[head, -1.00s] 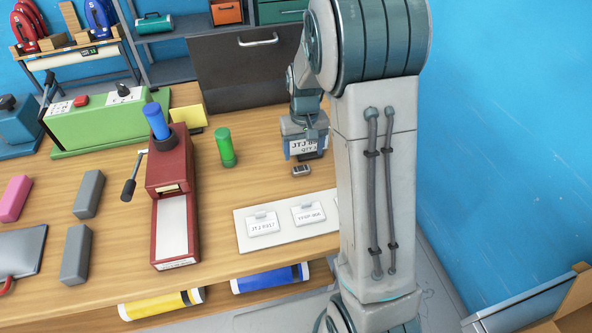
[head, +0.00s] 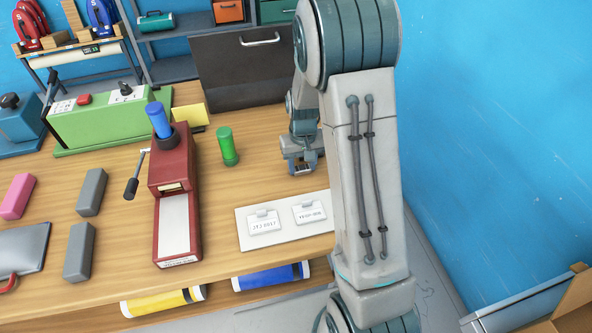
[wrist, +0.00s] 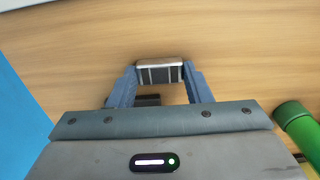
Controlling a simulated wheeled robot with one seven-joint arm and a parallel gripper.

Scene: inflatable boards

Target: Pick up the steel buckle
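The steel buckle (wrist: 160,72) is a small silver rectangle with dark slots in the wrist view. It sits between the two blue fingertips of my gripper (wrist: 161,78), with no clear gap on either side. My gripper is shut on it at the sides. In the head view my gripper (head: 303,168) is low at the wooden bench top, behind the white label board. I cannot tell whether the buckle is still touching the bench.
A white board with two labels (head: 284,237) lies in front of my gripper. A green cylinder (head: 227,147) stands to its left, and a red press (head: 174,195) farther left. A dark panel (head: 243,70) is behind. A blue wall (head: 500,130) bounds the right side.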

